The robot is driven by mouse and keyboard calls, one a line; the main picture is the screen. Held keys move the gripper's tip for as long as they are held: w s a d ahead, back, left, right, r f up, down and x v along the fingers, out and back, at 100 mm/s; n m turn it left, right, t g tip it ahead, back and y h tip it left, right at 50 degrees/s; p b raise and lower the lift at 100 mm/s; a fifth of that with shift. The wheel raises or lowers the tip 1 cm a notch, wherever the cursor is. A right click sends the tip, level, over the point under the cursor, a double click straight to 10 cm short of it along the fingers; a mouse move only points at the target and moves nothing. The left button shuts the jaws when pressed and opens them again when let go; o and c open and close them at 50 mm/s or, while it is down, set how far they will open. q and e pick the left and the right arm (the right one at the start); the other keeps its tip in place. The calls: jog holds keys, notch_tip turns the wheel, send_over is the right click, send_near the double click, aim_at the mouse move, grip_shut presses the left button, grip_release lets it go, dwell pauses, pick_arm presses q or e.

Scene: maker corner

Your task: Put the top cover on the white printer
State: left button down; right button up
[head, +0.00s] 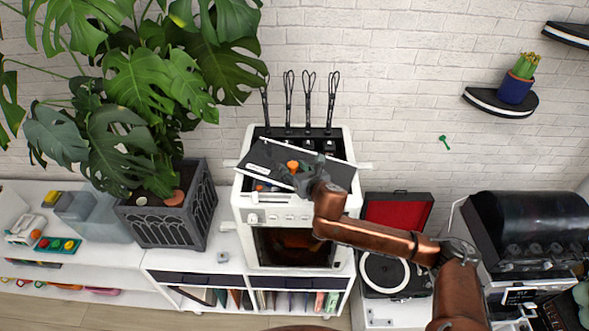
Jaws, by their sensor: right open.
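The white printer (243,218) stands on the low white shelf unit in the middle of the head view. Its top cover, a dark flat panel (262,153) with an orange knob (293,166), lies askew across the printer's open top, turned so that its left corner sticks out past the left side. Whether it rests flat or is slightly raised is hard to tell. My right gripper (293,181) is open at the knob, over the cover's front part; the fingers hide some of the cover, and contact is unclear. My left gripper is not in view.
A large potted plant (170,218) stands close on the printer's left. Several black looped rods (288,98) rise behind the printer. A record player with a red lid (398,211) and a dark-hooded machine (527,225) stand to the right. A wall shelf (483,100) holds a cactus.

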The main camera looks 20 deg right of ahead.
jog(key=b+v, duration=0.1)
jog(key=v, duration=1)
jog(key=shift+b, duration=0.35)
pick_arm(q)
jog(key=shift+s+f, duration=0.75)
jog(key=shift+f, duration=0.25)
pick_arm(e)
jog(key=shift+s+d+r, duration=0.15)
jog(key=shift+s+r, duration=0.05)
jog(key=shift+s, duration=0.35)
